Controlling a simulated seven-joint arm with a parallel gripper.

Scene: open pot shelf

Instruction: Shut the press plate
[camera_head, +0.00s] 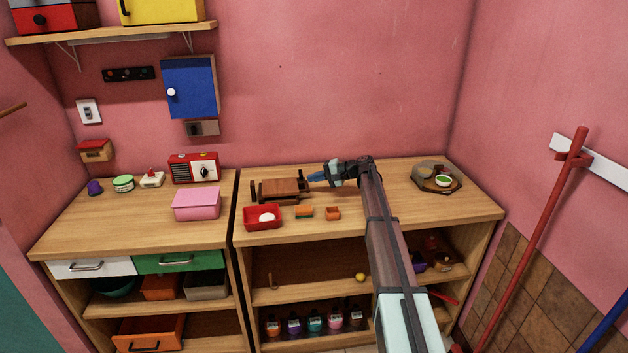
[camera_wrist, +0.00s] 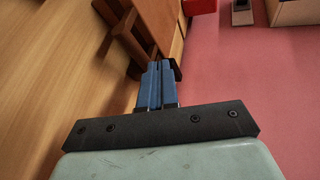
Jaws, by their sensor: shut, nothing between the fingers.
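A small wooden press (camera_head: 280,189) stands on the right counter, left of my gripper. Its reddish-brown plate looks nearly flat in the head view, but I cannot tell whether it is fully down. In the wrist view the brown board (camera_wrist: 160,18) and a darker wooden frame piece (camera_wrist: 128,40) of the press lie just past my fingertips. My gripper (camera_head: 312,177) reaches in from the right, low over the counter, its fingers pointing left at the press. In the wrist view its blue fingers (camera_wrist: 157,75) are together and empty. Whether they touch the frame is unclear.
A red tray (camera_head: 263,225) with a white round thing, and two small orange items (camera_head: 304,212), (camera_head: 333,213), sit in front of the press. A red radio (camera_head: 193,168) and pink box (camera_head: 197,204) are on the left counter. The counter right of my arm is mostly clear.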

